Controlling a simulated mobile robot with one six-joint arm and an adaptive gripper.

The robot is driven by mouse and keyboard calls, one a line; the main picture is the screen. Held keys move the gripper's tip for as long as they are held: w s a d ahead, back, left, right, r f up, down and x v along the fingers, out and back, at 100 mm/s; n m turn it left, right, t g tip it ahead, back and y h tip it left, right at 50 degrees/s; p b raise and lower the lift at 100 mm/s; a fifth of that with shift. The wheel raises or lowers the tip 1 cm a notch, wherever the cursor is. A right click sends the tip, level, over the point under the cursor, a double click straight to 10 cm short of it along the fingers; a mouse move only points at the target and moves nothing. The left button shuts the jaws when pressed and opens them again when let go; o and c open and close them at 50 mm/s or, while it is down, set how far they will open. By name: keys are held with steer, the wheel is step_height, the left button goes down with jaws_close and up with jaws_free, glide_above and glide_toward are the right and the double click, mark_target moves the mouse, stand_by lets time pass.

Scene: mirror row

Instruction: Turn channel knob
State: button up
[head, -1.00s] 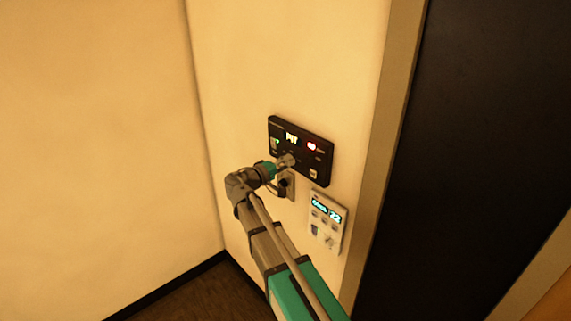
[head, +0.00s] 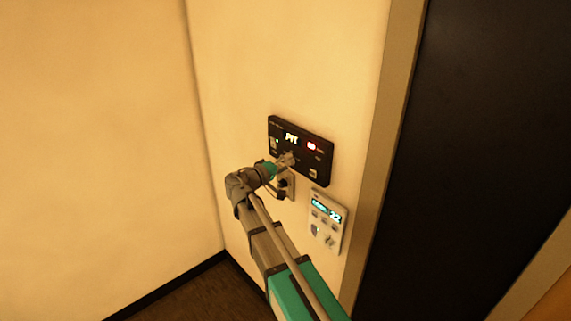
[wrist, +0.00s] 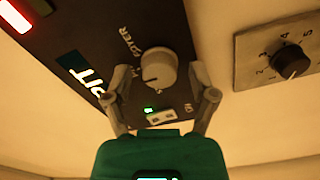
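A black wall panel (head: 318,169) carries a lit display reading "PIT" and a red light. It also fills much of the wrist view (wrist: 95,25), tilted. The pale round channel knob (wrist: 158,68) stands out from this panel, with partly readable lettering around it. My gripper (wrist: 159,75) is open, its two fingers on either side of the knob with a gap showing on each side. In the head view my gripper (head: 286,159) is at the panel's lower left and hides the knob.
A plate with a dark numbered knob (wrist: 292,63) is beside the panel; it shows partly behind my wrist in the head view (head: 290,186). A pale control unit (head: 326,222) with a lit screen is lower right, near the door frame (head: 388,130).

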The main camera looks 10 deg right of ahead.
steer(key=shift+a, duration=0.1)
stand_by(0.3)
steer(key=v, duration=1.2)
stand_by(0.4)
steer(key=s+d+f+m+g+y, duration=0.1)
steer(key=s+d+f+g+y, duration=0.6)
steer(key=d+f, duration=0.45)
steer(key=s+f+g+y, duration=0.1)
steer(key=s+f+y, duration=0.2)
steer(key=s, duration=0.3)
steer(key=s+f+m+g+y, duration=0.1)
steer(key=s+f+y, duration=0.3)
steer(key=s+y, duration=0.1)
steer(key=shift+s+a+y, duration=0.2)
steer(key=shift+s+y, duration=0.1)
steer(key=shift+s, duration=0.25)
stand_by(0.8)
